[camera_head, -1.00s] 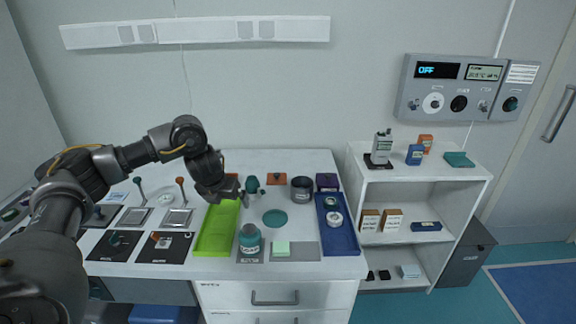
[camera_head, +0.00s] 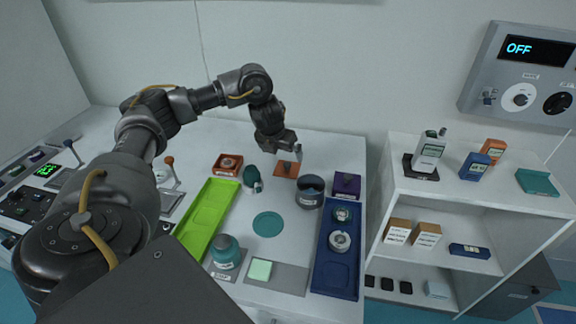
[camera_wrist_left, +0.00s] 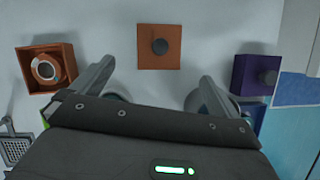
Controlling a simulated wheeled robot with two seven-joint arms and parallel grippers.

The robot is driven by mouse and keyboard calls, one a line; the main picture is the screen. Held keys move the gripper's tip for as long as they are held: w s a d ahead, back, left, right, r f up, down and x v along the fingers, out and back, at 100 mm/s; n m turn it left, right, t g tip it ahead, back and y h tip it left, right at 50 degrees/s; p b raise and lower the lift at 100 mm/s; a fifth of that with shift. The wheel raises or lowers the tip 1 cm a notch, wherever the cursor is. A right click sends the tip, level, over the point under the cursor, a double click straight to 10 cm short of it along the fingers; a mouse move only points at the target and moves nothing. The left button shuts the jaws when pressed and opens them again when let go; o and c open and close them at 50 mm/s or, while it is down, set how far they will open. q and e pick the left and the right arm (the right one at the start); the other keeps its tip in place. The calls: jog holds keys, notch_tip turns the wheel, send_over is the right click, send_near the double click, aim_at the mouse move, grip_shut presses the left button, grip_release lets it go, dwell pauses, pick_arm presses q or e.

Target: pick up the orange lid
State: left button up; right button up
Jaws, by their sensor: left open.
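The orange lid (camera_head: 288,169) is a flat orange square with a dark round knob, lying on the white table near the wall. In the left wrist view the lid (camera_wrist_left: 145,60) shows ahead of the fingers, its knob near the middle. My left gripper (camera_head: 288,150) is open and empty, just above the lid in the head view, and hides part of it. In the left wrist view its fingers (camera_wrist_left: 158,76) are spread apart, and the lid is not between them. My right gripper is not in view.
An orange box (camera_head: 223,172) with a round part inside stands left of the lid. A purple box (camera_head: 347,184) and a dark cup (camera_head: 310,192) stand to the right. Green (camera_head: 198,235) and blue (camera_head: 323,268) trays are nearer the front.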

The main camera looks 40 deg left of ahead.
aim_at(287, 165)
pick_arm(q)
jog(key=x, duration=0.1)
jog(key=b+x, duration=0.1)
jog(key=x, duration=0.1)
jog(key=shift+w+d+f, duration=0.15)
jog(key=shift+f, duration=0.1)
jog(key=shift+w+f, duration=0.15)
jog(key=shift+f, duration=0.1)
jog(key=shift+f+b, duration=0.35)
jog(key=x, duration=0.4)
jog(key=shift+w+a+f, duration=0.15)
jog(key=shift+a, duration=0.2)
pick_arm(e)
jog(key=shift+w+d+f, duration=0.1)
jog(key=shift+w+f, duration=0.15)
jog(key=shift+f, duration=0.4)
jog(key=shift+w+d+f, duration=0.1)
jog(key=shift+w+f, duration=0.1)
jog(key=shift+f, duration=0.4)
pick_arm(q)
jog(key=c, duration=1)
jog(key=shift+o, duration=0.2)
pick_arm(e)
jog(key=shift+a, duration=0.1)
